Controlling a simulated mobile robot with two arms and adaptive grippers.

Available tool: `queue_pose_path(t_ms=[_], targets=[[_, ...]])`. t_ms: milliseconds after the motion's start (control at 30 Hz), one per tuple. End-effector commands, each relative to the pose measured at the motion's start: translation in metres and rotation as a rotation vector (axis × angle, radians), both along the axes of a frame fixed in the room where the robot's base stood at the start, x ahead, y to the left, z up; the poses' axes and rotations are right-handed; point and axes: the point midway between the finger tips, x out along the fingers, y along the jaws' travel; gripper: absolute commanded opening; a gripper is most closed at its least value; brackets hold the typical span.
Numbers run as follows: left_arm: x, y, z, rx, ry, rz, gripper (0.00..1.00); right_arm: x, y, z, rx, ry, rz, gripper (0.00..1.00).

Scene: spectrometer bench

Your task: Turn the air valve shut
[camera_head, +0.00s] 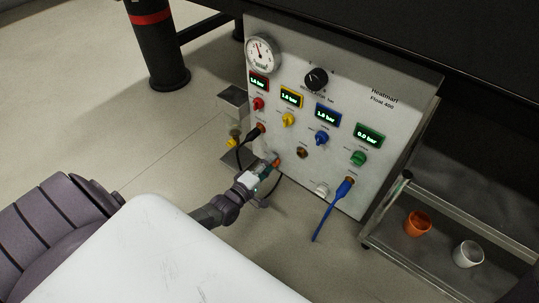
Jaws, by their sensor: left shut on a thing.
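The grey gas panel (333,97) has red (258,103), yellow (288,120), blue (321,138) and green (358,158) valve knobs below lit displays. The displays appear to read 1.6, 1.6, 1.8 and 0.0 bar. Which knob is the air valve cannot be read from the labels. My left gripper (268,170) is at the lower left of the panel, below the yellow knob. It is shut on a small orange part (277,162), mostly hidden by the fingers. My right gripper is not in view.
A black plug (254,134) and a blue plug with its hose (333,206) sit in the panel near my gripper. A metal shelf on the right holds an orange cup (417,223) and a white cup (468,254).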

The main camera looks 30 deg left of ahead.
Motion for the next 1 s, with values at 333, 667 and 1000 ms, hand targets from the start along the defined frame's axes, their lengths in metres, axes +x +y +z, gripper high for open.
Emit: queue_pose_path(t_ms=[333, 667, 1000], targets=[[-0.001, 0.0, -0.001, -0.002, 0.003, 0.0, 0.01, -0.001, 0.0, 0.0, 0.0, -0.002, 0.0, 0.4], [0.0, 0.0, -0.001, -0.002, 0.002, 0.0, 0.61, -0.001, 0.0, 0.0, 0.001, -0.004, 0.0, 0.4], [-0.021, 0.001, -0.002, -0.002, 0.004, -0.001, 0.61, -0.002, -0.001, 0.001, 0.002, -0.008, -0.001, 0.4]])
